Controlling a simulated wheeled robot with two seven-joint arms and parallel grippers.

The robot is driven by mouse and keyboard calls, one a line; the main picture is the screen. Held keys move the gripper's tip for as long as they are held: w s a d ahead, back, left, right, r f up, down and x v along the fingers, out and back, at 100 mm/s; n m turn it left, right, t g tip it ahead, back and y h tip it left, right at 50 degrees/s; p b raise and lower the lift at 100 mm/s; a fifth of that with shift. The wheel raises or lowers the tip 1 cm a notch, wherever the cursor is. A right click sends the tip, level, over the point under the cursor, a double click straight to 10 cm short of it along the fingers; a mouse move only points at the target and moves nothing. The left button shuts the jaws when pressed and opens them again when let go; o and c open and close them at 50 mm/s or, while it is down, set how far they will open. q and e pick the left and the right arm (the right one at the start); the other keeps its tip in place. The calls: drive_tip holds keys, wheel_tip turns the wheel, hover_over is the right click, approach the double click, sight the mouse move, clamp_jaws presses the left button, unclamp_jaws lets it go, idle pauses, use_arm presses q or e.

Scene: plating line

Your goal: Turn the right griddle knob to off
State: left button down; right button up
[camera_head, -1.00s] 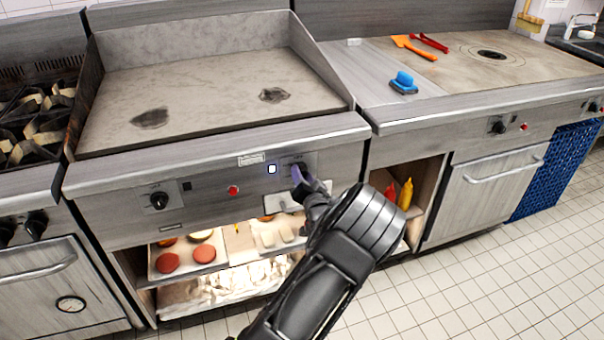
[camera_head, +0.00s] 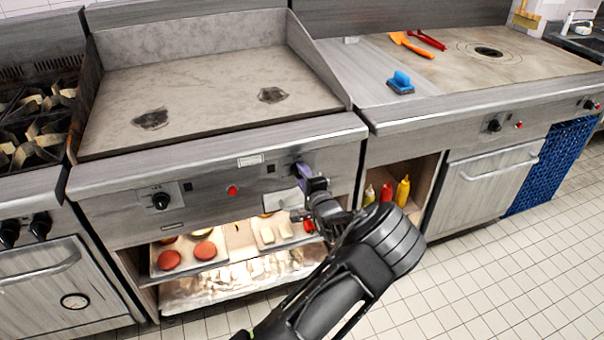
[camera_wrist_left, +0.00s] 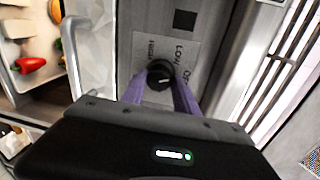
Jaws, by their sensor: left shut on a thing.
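The right griddle knob is black, on the steel front panel of the griddle (camera_head: 215,60). In the left wrist view the knob (camera_wrist_left: 160,76) sits between the two purple fingers of my left gripper (camera_wrist_left: 166,88), which is shut on it. HIGH, LOW and OFF labels surround it; its pale pointer mark seems to face the OFF side, though this is small. In the head view my left gripper (camera_head: 301,172) reaches the panel from below and mostly hides the knob. The small square indicator (camera_head: 270,168) beside it is dark. My right gripper is not in view.
The left griddle knob (camera_head: 161,201) and a red button (camera_head: 232,190) share the panel. Below is an open shelf with a food tray (camera_head: 207,266). Squeeze bottles (camera_head: 402,191) stand in the cubby to the right. A blue scrubber (camera_head: 400,83) lies on the counter.

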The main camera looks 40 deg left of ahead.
use_arm(q)
drive_tip(key=shift+w+d+f+m+g+y, duration=0.1)
drive_tip(key=shift+m+g+y, duration=0.05)
drive_tip(key=shift+m, duration=0.9)
drive_tip(key=shift+w+m+g+y, duration=0.1)
drive_tip(key=shift+m+g+y, duration=0.05)
drive_tip(key=shift+m, duration=0.9)
drive_tip(key=shift+s, duration=0.1)
drive_tip(key=c, duration=1)
unclamp_jaws()
drive_tip(key=shift+f, duration=0.1)
drive_tip(key=v, duration=0.7)
drive_tip(key=shift+s+d, duration=0.2)
drive_tip(key=shift+d, duration=0.05)
